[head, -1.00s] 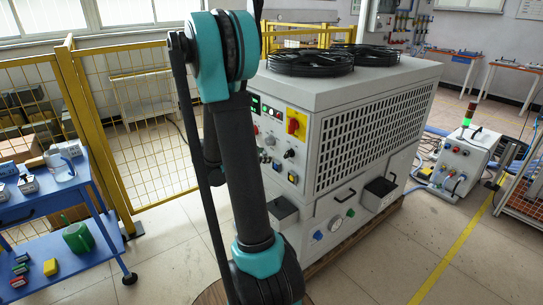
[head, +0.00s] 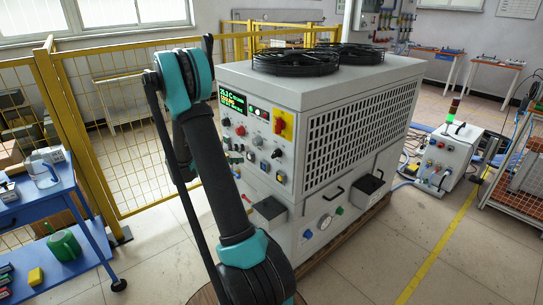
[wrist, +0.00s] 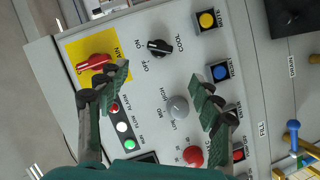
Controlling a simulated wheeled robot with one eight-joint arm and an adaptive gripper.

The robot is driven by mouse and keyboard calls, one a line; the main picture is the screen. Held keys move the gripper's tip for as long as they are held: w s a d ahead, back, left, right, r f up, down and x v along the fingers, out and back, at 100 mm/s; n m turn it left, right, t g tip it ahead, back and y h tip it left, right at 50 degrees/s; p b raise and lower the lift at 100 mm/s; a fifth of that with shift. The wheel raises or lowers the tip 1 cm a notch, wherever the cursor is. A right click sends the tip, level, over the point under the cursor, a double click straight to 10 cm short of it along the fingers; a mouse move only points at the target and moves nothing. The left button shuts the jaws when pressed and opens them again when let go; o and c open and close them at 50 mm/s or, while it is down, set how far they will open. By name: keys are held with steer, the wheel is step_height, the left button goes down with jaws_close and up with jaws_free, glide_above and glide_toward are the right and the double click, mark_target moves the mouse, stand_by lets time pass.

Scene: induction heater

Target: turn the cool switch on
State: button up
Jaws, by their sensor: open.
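The cool switch (wrist: 160,47) is a black rotary knob on the light panel in the wrist view, labelled COOL with ON and OFF marks on its left side. I cannot tell surely which mark its pointer faces. In the head view it appears to be the black knob (head: 277,153) below the red switch on yellow. My gripper (wrist: 160,76) is open and empty. Its two dark green fingers straddle the panel area below the knob in the wrist picture, with the knob between and beyond the tips, apparently untouched. My arm hides the gripper in the head view.
A red rotary switch (wrist: 94,64) on a yellow plate lies by the left finger. A grey knob (wrist: 177,107), a yellow button (wrist: 207,20) and a blue button (wrist: 220,72) are close by. A yellow fence (head: 120,130) and blue cart (head: 45,205) stand left.

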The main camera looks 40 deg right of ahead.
mark_target(273, 155)
steer(key=x, duration=1.3)
steer(key=shift+s+d, duration=0.15)
steer(key=shift+d, duration=0.05)
steer(key=shift+c, duration=0.5)
steer(key=c, duration=1.1)
steer(key=shift+o, duration=0.2)
steer(key=shift+n+g+h, duration=0.6)
steer(key=shift+n+g, duration=0.1)
steer(key=shift+n, duration=1)
steer(key=o, duration=1.2)
steer(key=shift+c, duration=0.2)
steer(key=v, duration=1.2)
